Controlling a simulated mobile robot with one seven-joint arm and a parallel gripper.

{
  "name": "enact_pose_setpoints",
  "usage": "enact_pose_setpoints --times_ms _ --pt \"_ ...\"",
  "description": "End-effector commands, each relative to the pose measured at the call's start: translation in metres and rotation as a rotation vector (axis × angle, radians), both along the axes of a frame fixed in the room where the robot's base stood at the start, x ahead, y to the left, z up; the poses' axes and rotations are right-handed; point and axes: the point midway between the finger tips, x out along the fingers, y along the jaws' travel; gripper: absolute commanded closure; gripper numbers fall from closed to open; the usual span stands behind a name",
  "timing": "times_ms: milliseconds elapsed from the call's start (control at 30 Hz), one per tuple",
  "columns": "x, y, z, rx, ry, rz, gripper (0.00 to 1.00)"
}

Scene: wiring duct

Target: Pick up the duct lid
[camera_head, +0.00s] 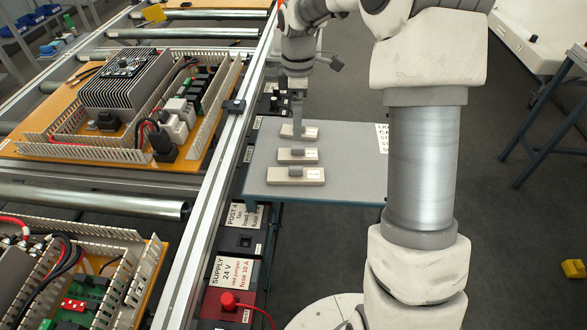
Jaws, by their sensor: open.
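No single piece shows clearly as the duct lid. Three pale flat pieces, each with a white label and a small grey block on top, lie in a row on a grey side table (352,160): a far piece (308,133), a middle piece (309,156) and a near piece (312,176). My gripper (298,110) points down over the far piece, its narrow fingers seen edge-on. It is open. I cannot tell whether the fingertips touch the grey block there. Slotted wiring ducts (75,151) without visible lids stand around the parts on the far orange panel (20,148).
A conveyor rail (200,222) runs along the table's left side. A red button (228,300) and labelled boxes sit beside it. A second wired panel (95,285) is at lower left. A yellow block (573,268) lies on the floor at right. The table's right part is bare.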

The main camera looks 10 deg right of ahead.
Motion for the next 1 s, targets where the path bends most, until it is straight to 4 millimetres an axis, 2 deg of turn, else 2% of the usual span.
enact_pose_setpoints --times_ms 167,500,633,867,1000 --pt "-0.001 0.000 -0.028 0.001 0.005 0.005 0.00" --pt "-0.003 0.001 -0.101 0.001 0.003 0.003 0.00" --pt "-0.004 0.001 -0.117 0.001 0.002 0.003 0.00" --pt "-0.004 0.002 -0.128 0.001 0.002 0.002 0.00" --pt "-0.006 0.004 -0.147 0.001 0.004 0.003 0.00"
